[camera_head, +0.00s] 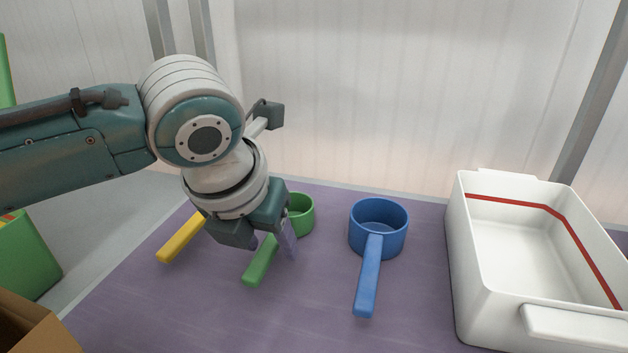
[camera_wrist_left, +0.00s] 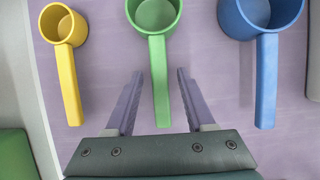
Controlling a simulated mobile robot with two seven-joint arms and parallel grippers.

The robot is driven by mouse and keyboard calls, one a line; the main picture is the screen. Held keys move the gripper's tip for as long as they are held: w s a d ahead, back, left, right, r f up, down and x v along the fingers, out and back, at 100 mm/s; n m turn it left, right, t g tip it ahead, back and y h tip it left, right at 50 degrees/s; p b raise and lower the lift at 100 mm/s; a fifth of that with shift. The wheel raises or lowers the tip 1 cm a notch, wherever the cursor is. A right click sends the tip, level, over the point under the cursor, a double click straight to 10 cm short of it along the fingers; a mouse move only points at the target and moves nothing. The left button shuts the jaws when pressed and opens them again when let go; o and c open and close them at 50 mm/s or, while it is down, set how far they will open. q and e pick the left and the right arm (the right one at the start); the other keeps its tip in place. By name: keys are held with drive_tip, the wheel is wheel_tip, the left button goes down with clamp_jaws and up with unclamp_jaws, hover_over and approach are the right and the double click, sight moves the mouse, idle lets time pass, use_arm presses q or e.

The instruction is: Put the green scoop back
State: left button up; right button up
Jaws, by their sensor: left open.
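The green scoop (camera_head: 262,262) lies on the purple mat (camera_head: 330,320), its cup at the back and its handle toward the front. My left gripper (camera_head: 270,245) is open above the handle and partly hides the scoop in the head view. In the left wrist view the green scoop (camera_wrist_left: 158,60) shows with its handle between the two open fingers of my left gripper (camera_wrist_left: 155,100). The fingers stand on either side of the handle, with nothing gripped. My right gripper is in neither view.
A blue scoop (camera_head: 369,270) lies to the right of the green one, and a yellow scoop (camera_head: 180,238) to the left, partly hidden by my arm. An empty white bin (camera_head: 480,320) with a red stripe stands at the right. A cardboard box (camera_head: 35,325) is at the lower left.

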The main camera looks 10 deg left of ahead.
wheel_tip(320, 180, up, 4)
drive_tip(key=p, duration=0.3)
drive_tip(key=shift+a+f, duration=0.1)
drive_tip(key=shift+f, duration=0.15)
use_arm(q)
drive_tip(key=v, duration=1.1)
drive_tip(key=shift+s+r, duration=0.15)
drive_tip(key=shift+r, duration=0.1)
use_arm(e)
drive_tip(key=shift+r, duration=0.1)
